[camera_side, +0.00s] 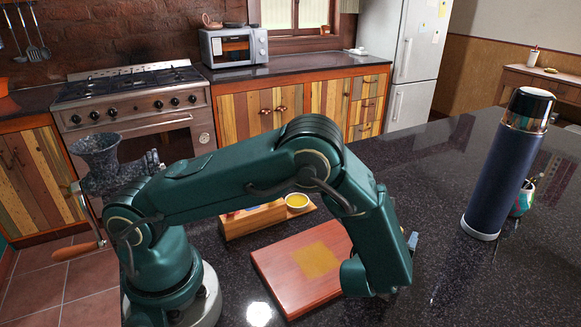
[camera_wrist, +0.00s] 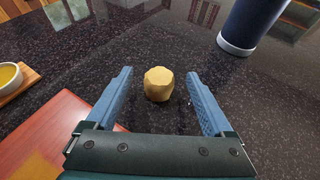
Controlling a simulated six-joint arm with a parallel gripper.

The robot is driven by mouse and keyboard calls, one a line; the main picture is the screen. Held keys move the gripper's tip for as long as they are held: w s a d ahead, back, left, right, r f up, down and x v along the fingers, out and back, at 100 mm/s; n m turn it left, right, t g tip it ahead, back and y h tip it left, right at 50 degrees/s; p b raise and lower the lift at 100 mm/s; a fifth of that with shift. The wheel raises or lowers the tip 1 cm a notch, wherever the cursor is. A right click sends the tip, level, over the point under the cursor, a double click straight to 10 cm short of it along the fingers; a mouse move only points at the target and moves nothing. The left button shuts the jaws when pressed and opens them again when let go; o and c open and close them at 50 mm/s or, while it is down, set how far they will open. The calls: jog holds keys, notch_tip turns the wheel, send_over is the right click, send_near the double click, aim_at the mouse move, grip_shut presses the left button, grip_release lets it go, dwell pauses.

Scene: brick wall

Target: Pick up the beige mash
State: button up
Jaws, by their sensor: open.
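The beige mash is a small rounded, faceted lump (camera_wrist: 158,84) on the dark speckled counter in the wrist view. My gripper (camera_wrist: 159,74) is open, with its two blue fingers on either side of the lump and visible gaps between them and it. The lump lies around the level of the fingertips in the picture; I cannot tell how high the fingers are above the counter. In the side view my arm hides the lump, and only a bit of blue finger (camera_side: 412,241) shows.
A reddish board (camera_side: 285,277) with a yellowish square patch lies beside my arm. Behind it is a wooden holder (camera_side: 252,221) with a small bowl of yellow contents (camera_side: 297,201). A tall dark blue flask (camera_side: 503,170) stands to the right, with a cup (camera_side: 524,197) behind it.

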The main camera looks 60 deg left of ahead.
jog(key=shift+w+a+f, duration=0.1)
jog(key=shift+w, duration=0.05)
jog(key=c, duration=1.1)
jog(key=shift+o, duration=0.2)
